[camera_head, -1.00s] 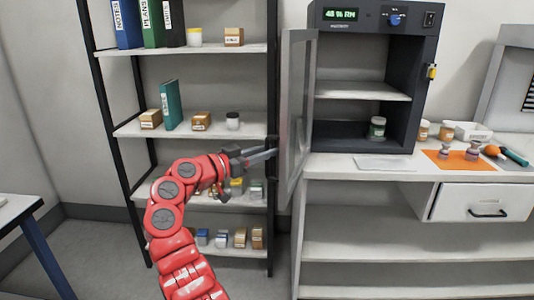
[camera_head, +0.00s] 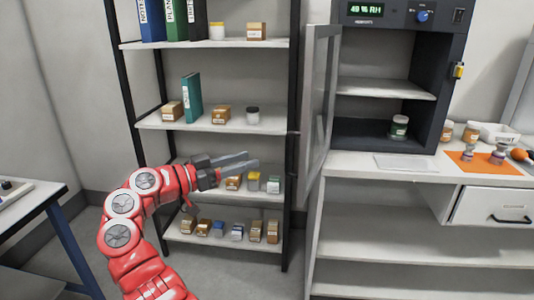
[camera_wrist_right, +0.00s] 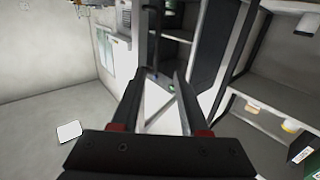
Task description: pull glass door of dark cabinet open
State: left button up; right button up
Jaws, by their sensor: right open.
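The dark cabinet (camera_head: 424,130) stands on the white counter at the right in the head view, with a lit humidity display on top. Its glass door (camera_head: 318,100) stands swung wide open toward me, on the cabinet's left side. A green-labelled jar (camera_head: 399,127) sits inside on the cabinet floor. My right gripper (camera_head: 252,161) is left of the door, in front of the shelf rack, apart from the door and empty. Its two fingers show spread apart in the right wrist view (camera_wrist_right: 160,80). My left gripper is not in view.
A rack (camera_head: 140,125) with binders, boxes and jars stands behind my right arm. The counter (camera_head: 380,178) holds a pale flat plate (camera_head: 406,162), an orange mat (camera_head: 487,168) and jars. A blue-legged table (camera_head: 40,200) is at the left.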

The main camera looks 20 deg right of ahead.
jog(key=a, duration=0.5)
jog(key=shift+s, duration=0.35)
